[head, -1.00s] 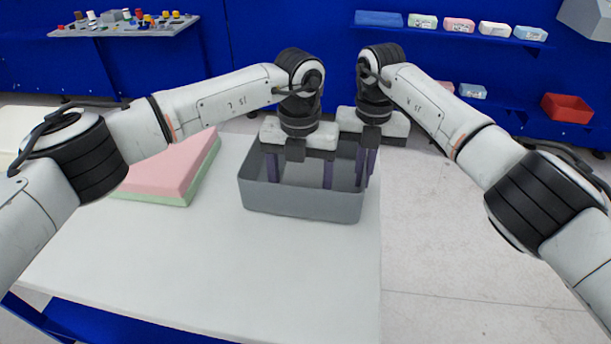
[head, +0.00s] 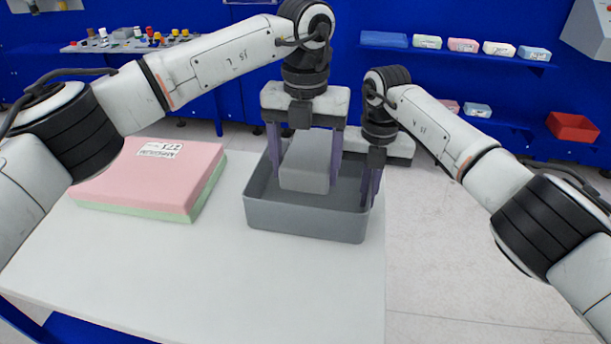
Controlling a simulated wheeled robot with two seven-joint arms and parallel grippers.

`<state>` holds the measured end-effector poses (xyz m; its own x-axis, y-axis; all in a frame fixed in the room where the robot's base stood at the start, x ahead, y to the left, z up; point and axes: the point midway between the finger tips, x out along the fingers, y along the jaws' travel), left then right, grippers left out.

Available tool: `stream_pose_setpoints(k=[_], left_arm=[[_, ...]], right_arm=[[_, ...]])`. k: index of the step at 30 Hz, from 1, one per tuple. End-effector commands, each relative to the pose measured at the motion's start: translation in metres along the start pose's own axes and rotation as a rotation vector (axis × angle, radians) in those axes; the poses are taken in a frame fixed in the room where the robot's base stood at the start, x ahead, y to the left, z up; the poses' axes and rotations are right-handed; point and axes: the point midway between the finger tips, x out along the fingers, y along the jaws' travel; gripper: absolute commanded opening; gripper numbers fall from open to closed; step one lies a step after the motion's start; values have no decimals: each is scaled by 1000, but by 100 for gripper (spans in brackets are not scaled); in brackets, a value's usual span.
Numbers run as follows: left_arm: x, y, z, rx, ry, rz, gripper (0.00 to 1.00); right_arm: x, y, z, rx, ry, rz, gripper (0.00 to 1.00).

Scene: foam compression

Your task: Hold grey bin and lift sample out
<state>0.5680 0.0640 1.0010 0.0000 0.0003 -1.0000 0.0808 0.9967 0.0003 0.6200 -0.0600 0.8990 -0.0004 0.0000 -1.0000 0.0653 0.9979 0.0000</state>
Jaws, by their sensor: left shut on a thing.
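The grey bin (head: 305,219) stands near the right edge of the white table. My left gripper (head: 304,170) is shut on the grey sample (head: 304,172), a block with one finger on each side. The sample hangs upright in the bin's opening, its upper part above the rim and its bottom edge in front of the bin's inside. My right gripper (head: 371,188) is at the bin's right wall, its two fingers close together with the wall between them. The finger tips inside the bin are partly hidden.
A pink and green foam slab (head: 150,180) with a label lies on the table (head: 220,290) left of the bin. The front of the table is clear. Behind are blue shelves with small foam blocks (head: 462,45) and a red bin (head: 572,126).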

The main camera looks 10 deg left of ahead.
Motion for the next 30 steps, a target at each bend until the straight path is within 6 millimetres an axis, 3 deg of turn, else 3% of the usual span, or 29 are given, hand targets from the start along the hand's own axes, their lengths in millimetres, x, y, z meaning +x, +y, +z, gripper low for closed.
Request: stream_pose_setpoints(k=[5, 9, 10, 20, 23, 30], left_arm=[[0, 0, 0, 0, 0, 0, 48], [0, 0, 0, 0, 0, 0, 48], [0, 0, 0, 0, 0, 0, 48], [0, 0, 0, 0, 0, 0, 48], [0, 0, 0, 0, 0, 0, 48], [0, 0, 0, 0, 0, 0, 48]], right_arm=[[-1, 0, 0, -1, -1, 1, 0], [-1, 0, 0, 0, -1, 1, 23], [-1, 0, 0, 0, -1, 1, 25], [-4, 0, 0, 0, -1, 0, 25], [-16, 0, 1, 0, -2, 0, 25], [-66, 0, 1, 0, -5, 0, 25]])
